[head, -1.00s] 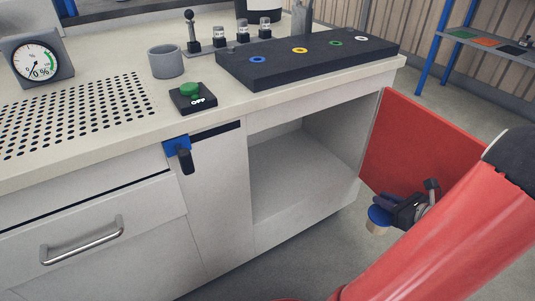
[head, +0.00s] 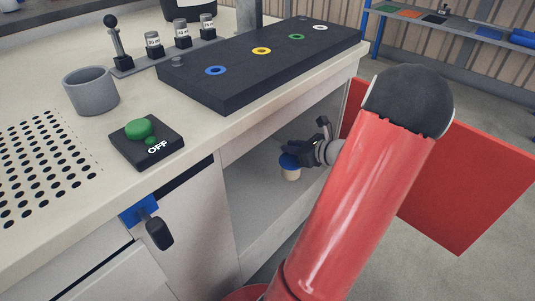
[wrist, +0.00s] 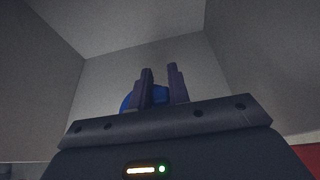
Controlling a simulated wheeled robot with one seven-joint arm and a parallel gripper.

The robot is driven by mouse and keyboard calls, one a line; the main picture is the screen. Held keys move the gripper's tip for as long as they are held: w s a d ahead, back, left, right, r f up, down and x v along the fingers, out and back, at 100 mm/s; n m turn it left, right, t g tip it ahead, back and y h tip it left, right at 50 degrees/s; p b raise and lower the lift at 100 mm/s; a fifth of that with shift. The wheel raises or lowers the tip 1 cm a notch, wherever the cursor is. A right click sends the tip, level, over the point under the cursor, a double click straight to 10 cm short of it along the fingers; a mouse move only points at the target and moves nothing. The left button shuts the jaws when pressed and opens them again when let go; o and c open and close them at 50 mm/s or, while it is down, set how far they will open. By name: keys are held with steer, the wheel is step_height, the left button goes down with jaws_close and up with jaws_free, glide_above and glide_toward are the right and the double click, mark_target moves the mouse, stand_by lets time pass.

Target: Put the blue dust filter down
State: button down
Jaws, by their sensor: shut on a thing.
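The blue dust filter (head: 290,168) has a blue top and a pale tan lower part. My gripper (head: 286,148) is shut on its top, inside the open cupboard under the bench. In the wrist view, part of the blue filter (wrist: 130,101) shows behind the two dark fingers (wrist: 160,88). The filter looks upright. I cannot tell whether its base touches the cupboard floor (head: 262,225) or hangs just above it.
The red door (head: 470,190) stands open to the right of my arm. The worktop edge runs above the cupboard opening. A blue latch with a black handle (head: 158,232) sticks out on the front. The cupboard floor around the filter looks clear.

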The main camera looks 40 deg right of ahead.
steer(key=w, duration=0.8)
steer(key=f+b, duration=0.1)
steer(key=f, duration=0.1)
steer(key=f+b, duration=0.1)
steer(key=f, duration=0.1)
steer(key=f+b, duration=0.1)
steer(key=f, duration=0.1)
steer(key=shift+w+a+f, duration=0.25)
steer(key=shift+w+a, duration=0.05)
steer(key=shift+a, duration=0.05)
steer(key=shift+w+f, duration=0.2)
steer(key=shift+f, duration=0.15)
steer(key=c, duration=1.3)
jaws_free()
steer(key=shift+r, duration=0.1)
